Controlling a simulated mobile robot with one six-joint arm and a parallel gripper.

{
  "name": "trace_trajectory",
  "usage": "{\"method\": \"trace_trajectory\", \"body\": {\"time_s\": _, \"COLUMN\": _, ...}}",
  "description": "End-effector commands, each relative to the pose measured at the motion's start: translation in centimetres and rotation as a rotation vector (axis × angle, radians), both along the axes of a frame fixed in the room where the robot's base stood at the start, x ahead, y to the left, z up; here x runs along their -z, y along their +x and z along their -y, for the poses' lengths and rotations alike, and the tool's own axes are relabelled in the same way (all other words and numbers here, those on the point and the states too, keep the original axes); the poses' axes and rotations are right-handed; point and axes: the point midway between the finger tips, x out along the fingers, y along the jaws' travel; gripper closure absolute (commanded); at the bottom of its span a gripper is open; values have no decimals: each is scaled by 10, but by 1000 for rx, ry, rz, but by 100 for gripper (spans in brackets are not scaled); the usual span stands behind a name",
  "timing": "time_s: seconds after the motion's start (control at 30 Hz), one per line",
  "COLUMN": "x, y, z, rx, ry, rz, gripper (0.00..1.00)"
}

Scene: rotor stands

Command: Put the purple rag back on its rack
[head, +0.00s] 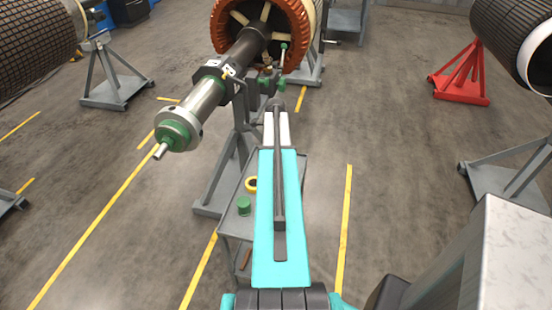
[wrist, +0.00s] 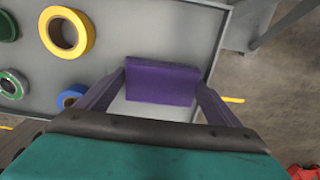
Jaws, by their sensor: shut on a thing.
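The purple rag (wrist: 162,82) looks like a flat folded block in the wrist view. My gripper (wrist: 160,76) is shut on it, with one finger at its left end and one at its right end. The rag is over or on a grey surface; I cannot tell if it touches it. A paler patch shows just below the rag, between the fingers. In the head view my own arm hides the gripper and the rag. I cannot make out the rag's rack in either view.
A yellow tape roll (wrist: 66,33), a green roll (wrist: 13,84) and a blue roll (wrist: 72,97) are left of the rag on the grey surface (wrist: 120,28). A grey cart (head: 237,228) stands under my arm. A rotor shaft (head: 205,98) lies left of it.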

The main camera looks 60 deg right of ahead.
Motion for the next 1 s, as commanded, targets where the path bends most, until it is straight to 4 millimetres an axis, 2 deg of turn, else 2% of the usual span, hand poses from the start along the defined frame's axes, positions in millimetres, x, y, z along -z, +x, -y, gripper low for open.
{"method": "trace_trajectory", "body": {"time_s": 0.07, "x": 2, "y": 0, "z": 0, "rx": 0, "ry": 0, "rz": 0, "gripper": 34}}
{"method": "trace_trajectory", "body": {"time_s": 0.1, "x": 1, "y": -1, "z": 1, "rx": 1, "ry": 0, "rz": 0, "gripper": 6}}
{"method": "trace_trajectory", "body": {"time_s": 0.13, "x": 1, "y": -1, "z": 1, "rx": 1, "ry": 0, "rz": 0, "gripper": 5}}
{"method": "trace_trajectory", "body": {"time_s": 0.63, "x": -5, "y": -1, "z": 1, "rx": 1, "ry": -1, "rz": 0, "gripper": 5}}
{"method": "trace_trajectory", "body": {"time_s": 1.0, "x": -39, "y": 0, "z": 1, "rx": 1, "ry": -2, "rz": 2, "gripper": 5}}
